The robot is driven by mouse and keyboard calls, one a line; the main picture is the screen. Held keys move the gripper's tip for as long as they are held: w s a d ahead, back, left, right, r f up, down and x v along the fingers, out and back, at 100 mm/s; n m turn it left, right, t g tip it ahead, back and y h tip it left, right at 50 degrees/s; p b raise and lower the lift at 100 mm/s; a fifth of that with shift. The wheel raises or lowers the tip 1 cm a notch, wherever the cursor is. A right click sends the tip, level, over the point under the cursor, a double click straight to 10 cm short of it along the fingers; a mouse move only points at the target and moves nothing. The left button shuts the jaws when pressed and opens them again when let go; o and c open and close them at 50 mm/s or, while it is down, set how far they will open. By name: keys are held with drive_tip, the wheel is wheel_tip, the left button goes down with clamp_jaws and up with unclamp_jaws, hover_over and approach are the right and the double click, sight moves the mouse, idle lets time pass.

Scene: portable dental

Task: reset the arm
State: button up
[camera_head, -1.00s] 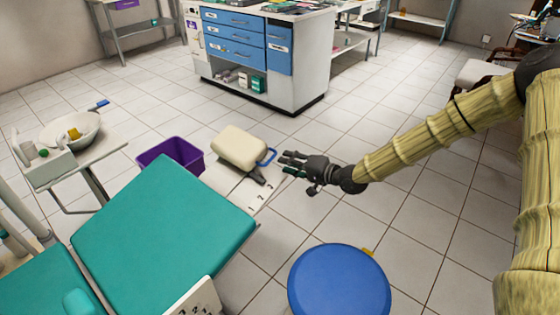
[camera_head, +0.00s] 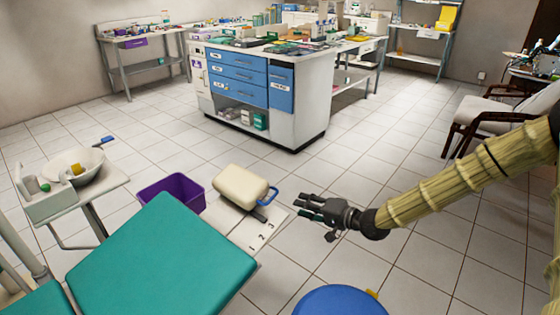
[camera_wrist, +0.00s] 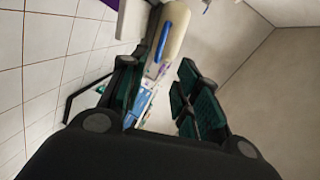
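My gripper (camera_head: 318,211) is stretched out at the end of my arm, over the open floor right of the teal dental chair. Its dark fingers point left and are spread apart, with nothing between them. In the wrist view my gripper (camera_wrist: 155,95) also shows its fingers apart, with a gap between them. A cream container with a blue handle (camera_head: 240,187) stands just left of the fingertips in the head view, and it shows beyond the fingers in the wrist view (camera_wrist: 176,35). I cannot tell the exact distance between them, but the gripper does not hold it.
The teal dental chair (camera_head: 165,262) fills the lower left, with a purple bin (camera_head: 172,192) behind it. A blue round stool (camera_head: 340,302) stands below my gripper. A numbered white board (camera_head: 262,232) lies by the container. A blue-drawer cabinet (camera_head: 236,72) stands behind.

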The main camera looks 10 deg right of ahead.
drive_tip(key=s+a+f+g+h+p, duration=0.1)
drive_tip(key=s+f+g+p, duration=0.1)
drive_tip(key=s+f, duration=0.3)
drive_tip(key=s+a+f+n+g+h+p, duration=0.1)
drive_tip(key=s+f, duration=0.3)
drive_tip(key=s, duration=0.4)
drive_tip(key=s+a+f+n+g+h+p, duration=0.1)
drive_tip(key=s+a+f+g+h+p, duration=0.1)
drive_tip(key=s+f, duration=0.3)
drive_tip(key=shift+s+a+f+g+h+p, duration=0.15)
drive_tip(key=shift+s+a+f+g+p, duration=0.2)
drive_tip(key=shift+s, duration=0.3)
drive_tip(key=shift+s+a+g+h+p, duration=0.15)
drive_tip(key=shift+s+a+p, duration=0.25)
drive_tip(key=shift+s, duration=0.2)
drive_tip(key=s+d+f+g+h+p, duration=0.1)
drive_tip(key=s, duration=0.3)
drive_tip(key=s+d+f+n+g+h+p, duration=0.1)
drive_tip(key=s, duration=0.4)
drive_tip(key=s+d+f+n+g+h+p, duration=0.1)
drive_tip(key=s, duration=0.3)
drive_tip(key=shift+s, duration=0.3)
drive_tip(key=s+d+r+n+g+h+p, duration=0.1)
drive_tip(key=s+d, duration=0.4)
drive_tip(key=s, duration=0.6)
drive_tip(key=shift+n+g+h+p, duration=0.6)
drive_tip(key=shift+h+p, duration=0.1)
drive_tip(key=shift+h, duration=0.3)
drive_tip(key=shift+w, duration=0.1)
